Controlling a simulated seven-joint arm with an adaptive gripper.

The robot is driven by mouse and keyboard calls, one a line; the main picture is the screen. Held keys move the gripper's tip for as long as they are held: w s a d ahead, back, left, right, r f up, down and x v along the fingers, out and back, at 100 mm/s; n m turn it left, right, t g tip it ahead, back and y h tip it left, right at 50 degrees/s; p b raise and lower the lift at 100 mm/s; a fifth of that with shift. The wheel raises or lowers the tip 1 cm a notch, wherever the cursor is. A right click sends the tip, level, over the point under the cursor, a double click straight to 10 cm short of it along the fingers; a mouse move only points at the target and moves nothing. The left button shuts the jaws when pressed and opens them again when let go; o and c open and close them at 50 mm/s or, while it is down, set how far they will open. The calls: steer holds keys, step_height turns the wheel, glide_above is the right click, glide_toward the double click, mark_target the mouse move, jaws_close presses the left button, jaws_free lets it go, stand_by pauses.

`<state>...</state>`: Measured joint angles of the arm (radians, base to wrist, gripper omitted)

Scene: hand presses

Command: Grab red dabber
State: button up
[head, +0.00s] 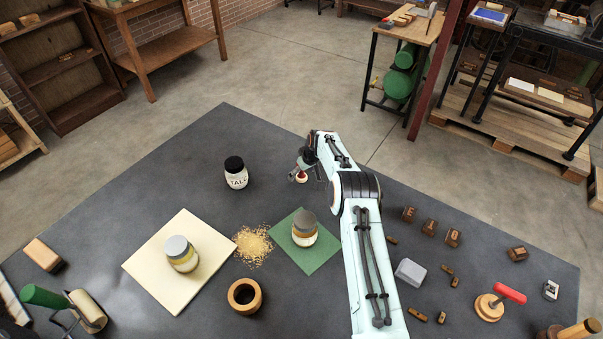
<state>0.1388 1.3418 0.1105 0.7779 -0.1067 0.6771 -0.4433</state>
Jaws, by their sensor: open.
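A small round thing with a dark red middle and a pale rim (302,177) stands on the dark table just below my gripper. It is partly hidden by my gripper and may be the red dabber. My gripper (304,171) is open, over or beside this thing; I cannot tell whether the fingers are around it. A red-handled tool with a round wooden base (500,300) lies at the right front of the table, far from my gripper.
A white jar with a black lid (236,173) stands left of my gripper. A lidded jar on a green sheet (304,230) is close in front. Another jar (181,254) stands on a cream board (150,262). A wooden ring pot (244,296) and several wooden blocks (430,227) lie around.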

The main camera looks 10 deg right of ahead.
steer(key=shift+w+f, duration=0.1)
steer(key=shift+f, duration=0.15)
jaws_close()
